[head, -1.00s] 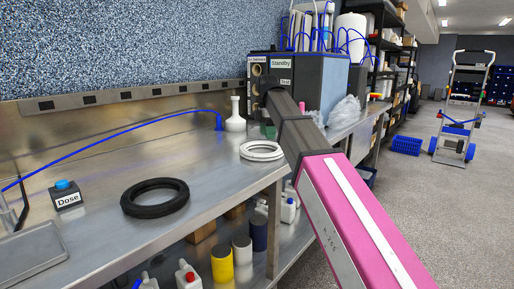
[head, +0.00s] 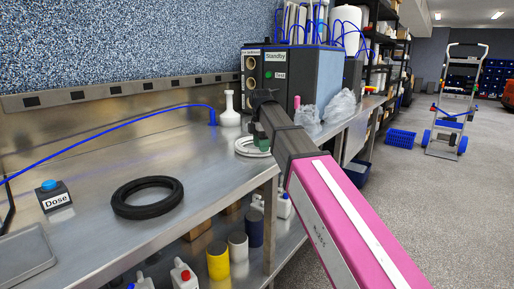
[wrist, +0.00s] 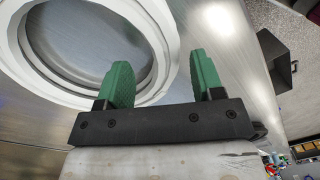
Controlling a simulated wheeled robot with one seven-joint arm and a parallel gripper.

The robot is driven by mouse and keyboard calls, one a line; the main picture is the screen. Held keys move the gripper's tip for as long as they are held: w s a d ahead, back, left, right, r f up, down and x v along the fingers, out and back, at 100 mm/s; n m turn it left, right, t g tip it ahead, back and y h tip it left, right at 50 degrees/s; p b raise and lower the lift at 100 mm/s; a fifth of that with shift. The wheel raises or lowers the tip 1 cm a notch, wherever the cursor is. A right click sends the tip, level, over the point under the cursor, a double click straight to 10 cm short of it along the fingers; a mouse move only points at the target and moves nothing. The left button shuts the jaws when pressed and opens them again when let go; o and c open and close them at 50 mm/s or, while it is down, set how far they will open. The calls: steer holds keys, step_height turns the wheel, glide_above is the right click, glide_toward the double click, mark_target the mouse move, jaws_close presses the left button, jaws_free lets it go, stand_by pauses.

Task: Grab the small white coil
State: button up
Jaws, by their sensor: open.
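The small white coil (head: 243,147) lies flat on the steel bench, partly hidden behind my arm in the head view. In the wrist view the coil (wrist: 163,35) fills the upper left as a large white ring. My gripper (wrist: 160,80) is open, with two green fingers apart. The left finger overlaps the coil's near rim in the picture, and the right finger is outside the ring, over bare bench. Nothing is between the fingers except part of the coil's rim in view; I cannot tell the height gap. In the head view my gripper (head: 262,144) is at the coil's right side.
A larger black coil (head: 147,197) lies nearer on the bench. A white bottle (head: 230,112) stands behind the white coil. The Standby machine (head: 290,75) and clear plastic bags (head: 340,106) are beyond. A Dose button box (head: 54,196) is at left. The bench edge is close by.

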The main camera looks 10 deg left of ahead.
step_height(320, 180, down, 3)
steer(key=shift+s+r, duration=0.1)
steer(key=shift+r, duration=0.1)
steer(key=c, duration=1.1)
steer(key=shift+r, duration=0.1)
